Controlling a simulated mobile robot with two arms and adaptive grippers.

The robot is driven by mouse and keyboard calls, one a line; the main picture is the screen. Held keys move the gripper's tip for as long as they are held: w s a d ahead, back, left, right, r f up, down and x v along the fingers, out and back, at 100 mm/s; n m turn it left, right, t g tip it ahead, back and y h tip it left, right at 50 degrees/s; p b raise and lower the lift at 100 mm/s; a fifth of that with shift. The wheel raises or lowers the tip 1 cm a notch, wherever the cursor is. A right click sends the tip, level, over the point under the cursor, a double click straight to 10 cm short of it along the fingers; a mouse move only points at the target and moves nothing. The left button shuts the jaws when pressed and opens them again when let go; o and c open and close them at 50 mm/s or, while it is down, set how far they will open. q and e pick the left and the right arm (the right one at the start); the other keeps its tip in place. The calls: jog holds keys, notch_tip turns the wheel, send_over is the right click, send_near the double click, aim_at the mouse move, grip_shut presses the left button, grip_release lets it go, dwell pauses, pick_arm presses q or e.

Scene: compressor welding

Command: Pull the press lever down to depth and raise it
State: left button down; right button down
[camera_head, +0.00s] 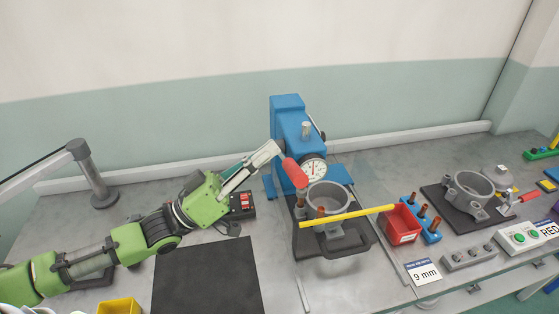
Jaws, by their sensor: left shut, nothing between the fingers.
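The blue press (287,112) stands at the back middle of the bench, with a round dial (314,171) on its front. A red lever grip (295,173) hangs tilted in front of the press, left of the dial. My left gripper (274,150) reaches in from the left, its fingers shut with nothing between them. Its tips are close to the upper end of the red grip; I cannot tell whether they touch. Below the press, a grey cylindrical housing (328,196) sits on a dark tray (310,246). My right gripper is not in view.
A yellow bar (347,216) crosses in front of the housing. Right of it are a red bin (402,225), a blue block with copper-coloured pegs (426,233) and a "9 mm" card (423,271). A second housing (468,189) stands farther right. A black mat (207,277) lies at front left.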

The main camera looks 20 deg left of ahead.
aim_at(287, 161)
pick_arm(q)
jog(key=d+f+p, duration=0.1)
jog(key=d+f, duration=0.1)
jog(key=shift+w+d+f+p, duration=0.3)
jog(key=shift+d+f+p, duration=0.05)
jog(key=shift+f, duration=0.05)
